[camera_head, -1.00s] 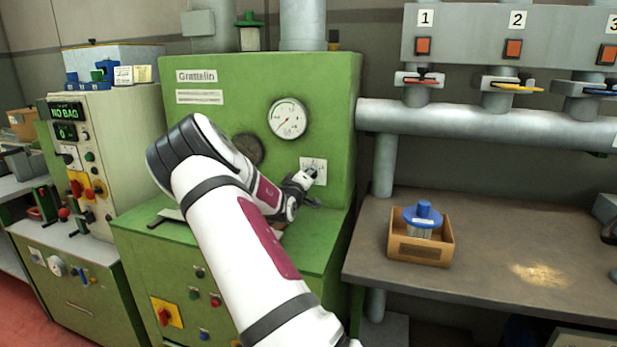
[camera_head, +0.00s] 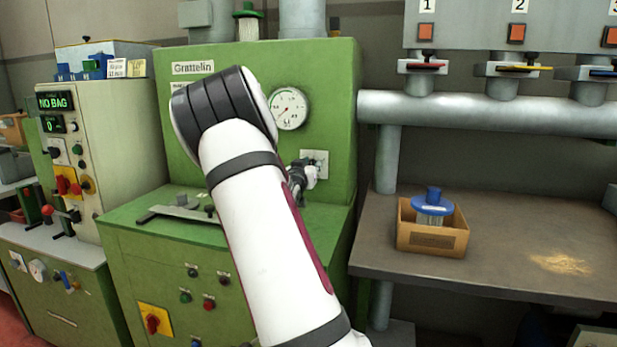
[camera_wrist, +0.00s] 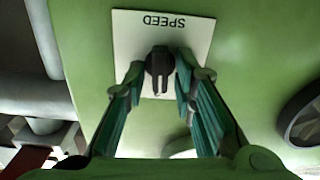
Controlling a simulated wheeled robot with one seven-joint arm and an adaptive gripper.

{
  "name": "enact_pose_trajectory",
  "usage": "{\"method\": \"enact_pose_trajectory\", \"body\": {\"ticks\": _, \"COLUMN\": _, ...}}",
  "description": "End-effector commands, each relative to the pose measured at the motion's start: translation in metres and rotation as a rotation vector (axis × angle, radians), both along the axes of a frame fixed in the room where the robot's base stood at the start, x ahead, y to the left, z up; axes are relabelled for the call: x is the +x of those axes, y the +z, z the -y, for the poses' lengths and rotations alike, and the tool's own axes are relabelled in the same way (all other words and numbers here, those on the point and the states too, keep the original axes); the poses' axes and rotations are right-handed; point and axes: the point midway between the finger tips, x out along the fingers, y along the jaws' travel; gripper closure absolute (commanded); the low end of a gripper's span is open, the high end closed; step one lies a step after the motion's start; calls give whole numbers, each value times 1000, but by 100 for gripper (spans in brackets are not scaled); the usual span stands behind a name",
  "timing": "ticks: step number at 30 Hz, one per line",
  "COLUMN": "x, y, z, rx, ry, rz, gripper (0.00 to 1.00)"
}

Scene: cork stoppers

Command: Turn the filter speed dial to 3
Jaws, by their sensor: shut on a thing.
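The filter speed dial (camera_wrist: 159,68) is a small black knob on a white plate (camera_wrist: 187,38) marked SPEED, upside down in the wrist view. In the head view the plate (camera_head: 321,160) is on the front of the green Grattelin machine (camera_head: 330,105). My gripper (camera_wrist: 161,75) is shut on the dial, with one green-padded finger on each side of it. In the head view my gripper (camera_head: 307,174) is at the plate and hides the dial. The numbers around the dial are not readable, so its setting cannot be told.
A round gauge (camera_head: 289,108) is above and left of the plate. A green ledge (camera_head: 130,213) lies below, with a grey metal part (camera_head: 180,212) on it. To the right, a wooden box (camera_head: 432,243) with a blue-topped filter (camera_head: 433,205) stands on the bench (camera_head: 500,262).

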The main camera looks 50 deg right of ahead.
Motion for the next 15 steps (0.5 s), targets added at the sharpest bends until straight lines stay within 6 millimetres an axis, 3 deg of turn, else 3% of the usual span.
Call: {"method": "enact_pose_trajectory", "body": {"ticks": 15, "x": -2, "y": -4, "z": 1, "rx": 187, "ry": 1, "rz": 455, "gripper": 100}}
